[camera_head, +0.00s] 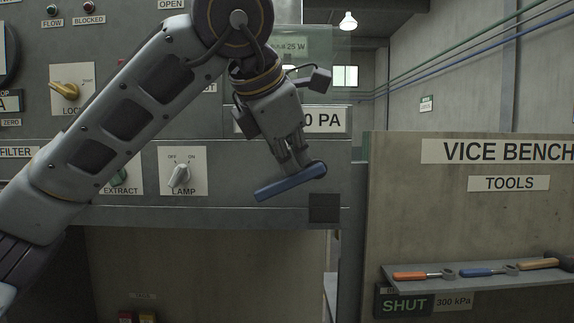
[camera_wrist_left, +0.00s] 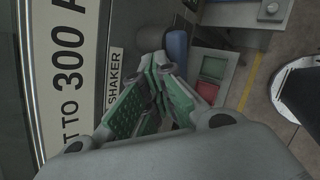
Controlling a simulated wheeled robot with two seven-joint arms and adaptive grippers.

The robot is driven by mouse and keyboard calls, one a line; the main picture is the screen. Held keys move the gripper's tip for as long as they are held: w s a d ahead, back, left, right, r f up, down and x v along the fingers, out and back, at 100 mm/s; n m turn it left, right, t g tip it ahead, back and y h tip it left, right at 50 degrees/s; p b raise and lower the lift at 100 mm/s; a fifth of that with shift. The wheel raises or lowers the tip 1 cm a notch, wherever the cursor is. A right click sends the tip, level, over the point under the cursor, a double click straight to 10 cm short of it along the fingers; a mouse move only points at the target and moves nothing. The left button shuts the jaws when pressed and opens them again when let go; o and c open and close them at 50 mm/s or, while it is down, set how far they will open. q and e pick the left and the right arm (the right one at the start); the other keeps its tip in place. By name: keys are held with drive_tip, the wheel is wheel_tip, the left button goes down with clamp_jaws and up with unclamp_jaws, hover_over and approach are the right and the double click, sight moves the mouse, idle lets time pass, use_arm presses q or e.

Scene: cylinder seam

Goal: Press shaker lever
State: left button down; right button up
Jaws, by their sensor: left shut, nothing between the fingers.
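The shaker lever (camera_head: 288,183) is a blue bar on the front of the grey panel, sloping down to the left. Its blue part also shows in the left wrist view (camera_wrist_left: 176,46), just beyond the fingertips, beside the SHAKER label (camera_wrist_left: 115,80). My left gripper (camera_head: 294,166) is shut and empty, pointing down, with its fingertips at the upper side of the lever near its right end. I cannot tell whether they touch it. The green-padded fingers of my left gripper (camera_wrist_left: 160,72) fill the middle of the wrist view. My right gripper is in neither view.
The lamp switch (camera_head: 180,175) and extract switch (camera_head: 119,180) are on the panel left of the lever. My left arm crosses in front of the panel. At the right, a vice bench board (camera_head: 440,215) has a shelf with several tools. Below the panel ledge is open space.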

sight(294, 174)
use_arm(q)
drive_tip(key=shift+f+b, duration=0.3)
drive_tip(key=shift+f, duration=0.15)
idle(0.6)
drive_tip(key=shift+s+f, duration=0.1)
drive_tip(key=shift+f, duration=0.4)
idle(0.4)
drive_tip(key=shift+r, duration=0.15)
drive_tip(key=shift+a+r, duration=0.1)
drive_tip(key=shift+r, duration=0.25)
drive_tip(key=shift+w+r+p, duration=0.2)
drive_tip(key=shift+r+p, duration=0.3)
drive_tip(key=shift+r, duration=0.05)
drive_tip(key=shift+d+r+p, duration=0.2)
drive_tip(key=shift+r+p, duration=0.9)
drive_tip(key=shift+r, duration=0.5)
drive_tip(key=shift+w+r, duration=0.1)
